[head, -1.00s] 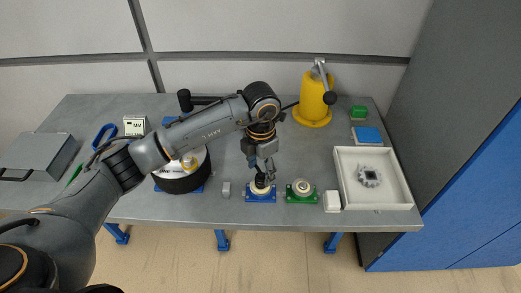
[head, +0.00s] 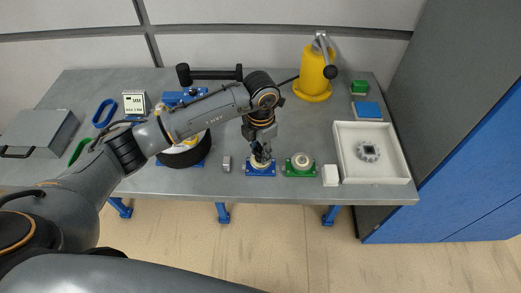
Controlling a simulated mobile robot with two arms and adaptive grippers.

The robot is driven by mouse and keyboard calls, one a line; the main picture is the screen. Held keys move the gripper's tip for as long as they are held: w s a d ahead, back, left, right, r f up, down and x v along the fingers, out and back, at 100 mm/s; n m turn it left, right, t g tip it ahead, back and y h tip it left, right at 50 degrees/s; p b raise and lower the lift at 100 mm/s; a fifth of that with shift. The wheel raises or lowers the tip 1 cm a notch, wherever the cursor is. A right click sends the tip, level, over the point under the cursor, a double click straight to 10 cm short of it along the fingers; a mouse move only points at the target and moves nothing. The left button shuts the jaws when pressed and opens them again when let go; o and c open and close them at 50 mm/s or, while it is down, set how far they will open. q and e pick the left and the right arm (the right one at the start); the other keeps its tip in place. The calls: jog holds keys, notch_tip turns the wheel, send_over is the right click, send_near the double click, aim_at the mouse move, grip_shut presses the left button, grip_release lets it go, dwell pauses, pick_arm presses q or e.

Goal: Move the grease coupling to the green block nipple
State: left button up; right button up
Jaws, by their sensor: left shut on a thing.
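My left gripper (head: 261,150) points down over the blue block (head: 262,172) near the table's front edge. It is shut on a small dark part, which seems to be the grease coupling; fingers and coupling blend together. The coupling is at or just above the pale round top of the blue block, and I cannot tell whether they touch. The green block (head: 289,172) with its pale round nipple (head: 302,160) stands just right of the blue block, with nothing on top. My right gripper is not in view.
A yellow grease pump (head: 312,76) with a lever stands at the back. A white tray (head: 401,172) holding a grey gear-like part (head: 368,151) is at right. A white block (head: 330,176) sits beside the green block, a small grey block (head: 226,163) left of the blue one.

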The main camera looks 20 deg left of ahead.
aim_at(261, 150)
pick_arm(q)
grip_shut()
jog(key=shift+r, duration=0.15)
jog(key=shift+r+p, duration=0.75)
jog(key=shift+r, duration=0.7)
jog(key=shift+r+p, duration=1)
jog(key=shift+r, duration=1)
